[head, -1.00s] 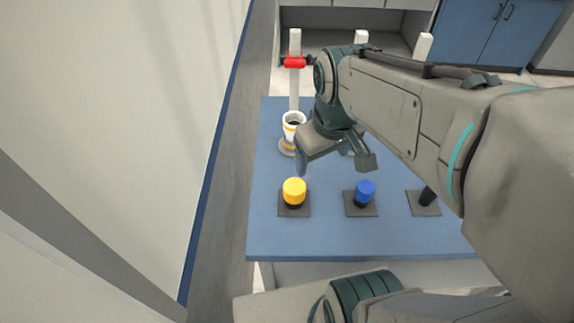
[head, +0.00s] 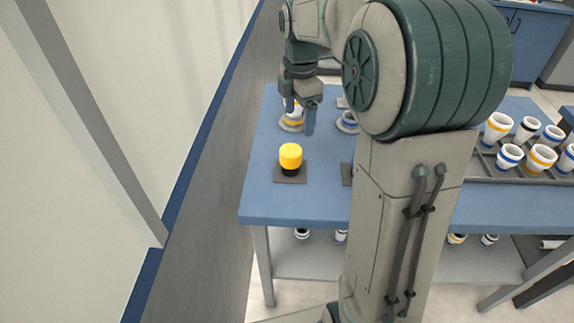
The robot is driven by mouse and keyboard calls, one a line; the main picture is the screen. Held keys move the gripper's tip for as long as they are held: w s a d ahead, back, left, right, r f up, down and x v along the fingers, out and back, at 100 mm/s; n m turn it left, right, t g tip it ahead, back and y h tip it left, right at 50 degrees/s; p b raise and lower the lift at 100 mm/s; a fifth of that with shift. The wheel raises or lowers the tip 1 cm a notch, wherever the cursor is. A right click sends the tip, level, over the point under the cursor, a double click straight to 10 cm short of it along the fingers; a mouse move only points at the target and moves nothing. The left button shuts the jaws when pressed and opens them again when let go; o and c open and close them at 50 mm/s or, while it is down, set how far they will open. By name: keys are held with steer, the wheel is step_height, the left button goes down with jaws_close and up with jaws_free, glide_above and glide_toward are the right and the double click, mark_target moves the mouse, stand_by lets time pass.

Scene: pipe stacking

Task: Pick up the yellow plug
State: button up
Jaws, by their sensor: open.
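The yellow plug (head: 290,155) stands upright with its black lower part on a dark square base (head: 286,177), at the left front of the blue table. My gripper (head: 299,119) is open and points down, behind and slightly above the plug, apart from it. Its fingers are in front of a white cup with a yellow band (head: 291,122), which they partly hide. The blue plug is hidden behind my arm.
The blue table (head: 262,205) has a clear left front corner. A white cup with a blue band (head: 348,120) stands right of my gripper. A tray of several banded white cups (head: 541,159) is at the right. More cups (head: 302,233) are on the lower shelf.

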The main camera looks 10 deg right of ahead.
mark_target(291, 149)
steer(key=f, duration=0.3)
steer(key=a+f, duration=0.1)
steer(key=f, duration=0.2)
steer(key=shift+w+a+f+b, duration=0.1)
steer(key=shift+a+f+b, duration=0.1)
steer(key=shift+f+b, duration=0.15)
steer(key=shift+a+f+b, duration=0.2)
steer(key=shift+f+b, duration=0.15)
steer(key=shift+f, duration=2.75)
steer(key=c, duration=1.1)
